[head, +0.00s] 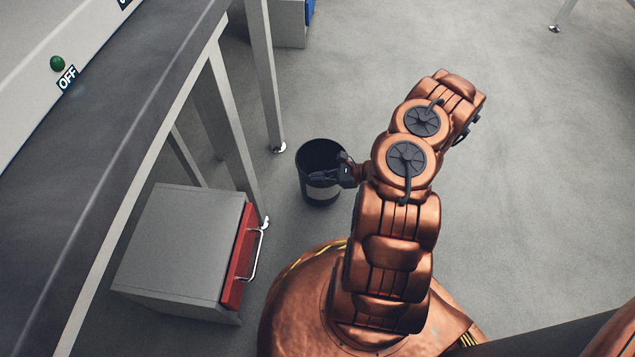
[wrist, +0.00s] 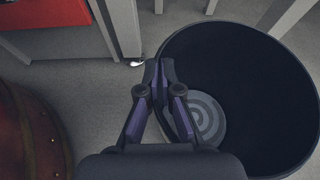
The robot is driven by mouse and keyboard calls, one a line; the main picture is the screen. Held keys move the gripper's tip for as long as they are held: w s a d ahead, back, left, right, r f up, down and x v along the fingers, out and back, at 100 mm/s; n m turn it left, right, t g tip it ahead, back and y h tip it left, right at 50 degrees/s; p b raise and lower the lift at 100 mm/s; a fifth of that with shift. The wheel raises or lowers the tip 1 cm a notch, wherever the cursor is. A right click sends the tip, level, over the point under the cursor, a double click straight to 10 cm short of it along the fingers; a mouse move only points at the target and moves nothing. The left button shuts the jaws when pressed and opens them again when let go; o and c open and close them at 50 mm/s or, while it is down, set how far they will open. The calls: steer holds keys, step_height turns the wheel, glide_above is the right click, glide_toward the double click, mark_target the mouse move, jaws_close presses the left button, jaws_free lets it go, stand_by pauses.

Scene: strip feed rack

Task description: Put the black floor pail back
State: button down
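The black floor pail (head: 318,156) stands upright beside the table legs in the head view, with a paler band low on its outer wall. Its open mouth fills the right of the wrist view (wrist: 265,85), with grey rings on the bottom and nothing else seen inside. My gripper (head: 320,177) is at the pail's near right side in the head view. In the wrist view its fingertips (wrist: 160,72) are close together with the pail's rim between them, so it looks shut on the rim. I cannot tell whether the pail's base touches the floor.
A grey cabinet (head: 180,240) with a red drawer front (head: 240,258) and metal handle stands left of my base. The long table (head: 110,140) and its legs (head: 265,80) run along the left. The floor to the right (head: 540,170) is clear.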

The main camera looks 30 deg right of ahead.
mark_target(309, 183)
steer(key=shift+w, duration=0.55)
steer(key=shift+f+b, duration=1.05)
steer(key=shift+f, duration=0.75)
steer(key=c, duration=1.3)
jaws_free()
